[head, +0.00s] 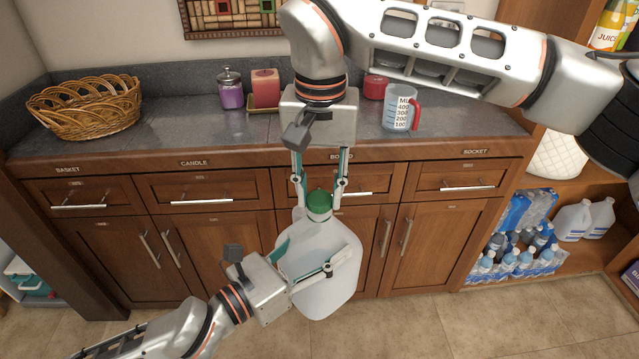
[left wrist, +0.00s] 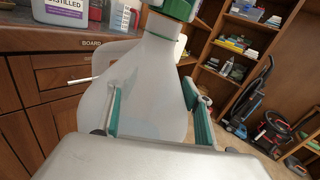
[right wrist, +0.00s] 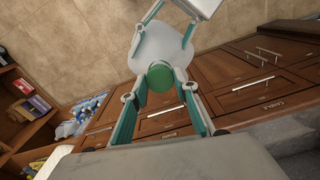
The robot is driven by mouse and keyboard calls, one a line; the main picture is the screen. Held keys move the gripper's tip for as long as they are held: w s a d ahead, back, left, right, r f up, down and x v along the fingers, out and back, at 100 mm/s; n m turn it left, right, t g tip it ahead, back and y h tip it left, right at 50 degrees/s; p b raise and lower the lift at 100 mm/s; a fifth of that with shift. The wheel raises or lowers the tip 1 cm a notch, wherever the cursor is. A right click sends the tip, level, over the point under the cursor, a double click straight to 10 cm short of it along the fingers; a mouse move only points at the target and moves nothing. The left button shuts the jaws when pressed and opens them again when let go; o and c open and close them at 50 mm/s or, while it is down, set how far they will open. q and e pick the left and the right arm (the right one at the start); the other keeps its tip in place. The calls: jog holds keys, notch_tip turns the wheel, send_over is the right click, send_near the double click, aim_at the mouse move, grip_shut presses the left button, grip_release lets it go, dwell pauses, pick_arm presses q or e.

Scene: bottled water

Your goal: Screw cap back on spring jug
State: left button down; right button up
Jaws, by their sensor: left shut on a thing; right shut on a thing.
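The spring jug (head: 318,262) is a white translucent jug held upright in the air in front of the cabinets. My left gripper (head: 305,262) is shut on the jug's body from the left; its fingers also flank the jug in the left wrist view (left wrist: 150,95). The green cap (head: 318,202) sits at the jug's mouth. My right gripper (head: 319,200) points down from above and is shut on the cap, with fingers on both sides of it in the right wrist view (right wrist: 161,85). The cap's threads and how tightly it sits are hidden.
Behind is a counter (head: 180,140) with a wicker basket (head: 85,107), a purple jar (head: 230,90), a red candle (head: 265,88) and a measuring cup (head: 398,108). Shelves at right hold bottled water packs (head: 515,255) and white jugs (head: 585,220). Floor (head: 440,325) in front is clear.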

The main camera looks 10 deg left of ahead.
jog(key=shift+f, duration=0.6)
dwell(0.7)
